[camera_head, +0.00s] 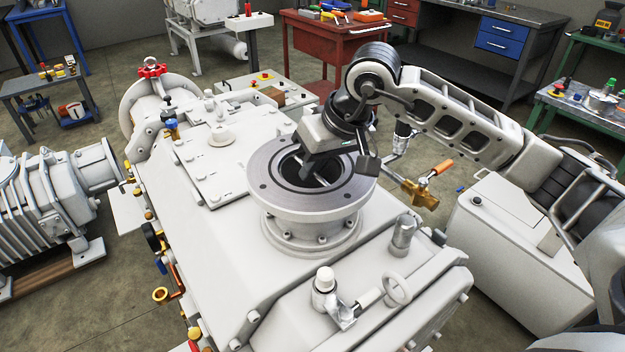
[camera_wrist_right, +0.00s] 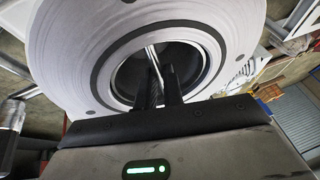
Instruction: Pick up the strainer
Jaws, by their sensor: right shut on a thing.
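The strainer (camera_head: 322,180) sits down inside the round opening of the grey flange (camera_head: 263,190) on top of the vacuum pump. Only a thin pale bar of it shows, and its body is mostly hidden by the opening and my gripper. In the right wrist view the strainer's bar (camera_wrist_right: 152,57) runs up between my dark fingers. My right gripper (camera_head: 308,174) reaches down into the opening and is shut on the strainer. Its fingers also show in the right wrist view (camera_wrist_right: 160,85). My left gripper is not in view.
The flange rim closely surrounds my right fingers. A brass valve with an orange handle (camera_head: 420,188) stands right of the flange. Workbenches (camera_head: 480,45) stand farther back.

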